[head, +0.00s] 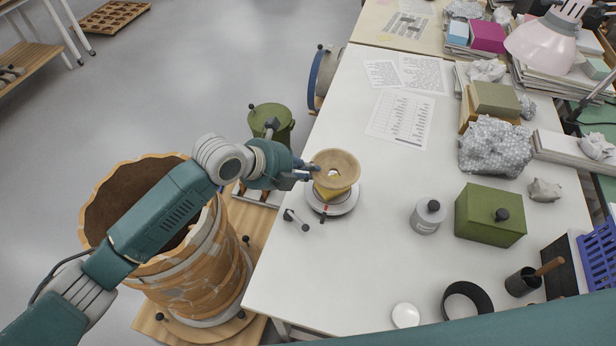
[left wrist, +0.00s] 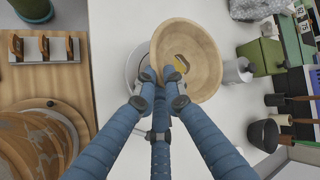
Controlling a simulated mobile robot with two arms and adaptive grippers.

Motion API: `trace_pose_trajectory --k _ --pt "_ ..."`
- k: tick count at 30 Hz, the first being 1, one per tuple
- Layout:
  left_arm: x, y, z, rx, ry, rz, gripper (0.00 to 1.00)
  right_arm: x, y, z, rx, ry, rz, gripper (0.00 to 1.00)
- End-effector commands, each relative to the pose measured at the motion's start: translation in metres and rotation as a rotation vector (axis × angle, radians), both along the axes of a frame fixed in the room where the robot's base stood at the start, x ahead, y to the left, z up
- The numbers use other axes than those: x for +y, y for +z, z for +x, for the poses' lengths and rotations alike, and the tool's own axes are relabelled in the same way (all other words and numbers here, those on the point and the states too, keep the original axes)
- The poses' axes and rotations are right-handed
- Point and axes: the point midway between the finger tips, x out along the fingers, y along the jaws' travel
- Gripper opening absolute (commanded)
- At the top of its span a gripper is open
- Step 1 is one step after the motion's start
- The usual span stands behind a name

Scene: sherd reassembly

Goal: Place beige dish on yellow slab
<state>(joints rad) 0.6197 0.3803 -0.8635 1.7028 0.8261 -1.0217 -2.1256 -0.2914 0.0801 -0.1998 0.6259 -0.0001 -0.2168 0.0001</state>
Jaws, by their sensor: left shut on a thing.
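The beige dish (head: 345,160) is a wide round bowl with an opening in its bottom. It is in front of my left gripper (head: 312,172) in the head view, and it fills the upper middle of the left wrist view (left wrist: 205,75). My left gripper is shut on its near rim, with the blue fingers (left wrist: 163,82) at the edge. A yellow piece (head: 334,191), apparently the yellow slab, shows below the dish, above a round white stand (head: 345,207). The dish hides most of it. I cannot tell whether the dish touches it. My right gripper is not in view.
A small grey tool (head: 297,220) lies left of the stand. A grey lidded jar (head: 427,217) and a green box (head: 490,215) stand to the right. A large patched vessel (head: 195,270) stands below my left arm. The white table is clear between stand and jar.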

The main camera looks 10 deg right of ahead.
Motion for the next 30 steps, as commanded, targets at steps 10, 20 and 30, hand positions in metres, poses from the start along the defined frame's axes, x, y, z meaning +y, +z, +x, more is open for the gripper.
trace_pose_trajectory --k 10,20,30 --pt "0.000 -0.034 0.000 -0.001 -0.001 -0.002 0.00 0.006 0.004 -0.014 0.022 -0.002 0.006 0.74" --pt "0.000 -0.037 -0.001 0.001 0.000 0.001 0.23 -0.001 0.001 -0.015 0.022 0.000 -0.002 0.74" --pt "0.000 -0.035 -0.001 0.001 0.000 0.001 0.28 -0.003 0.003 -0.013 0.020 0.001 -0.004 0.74"
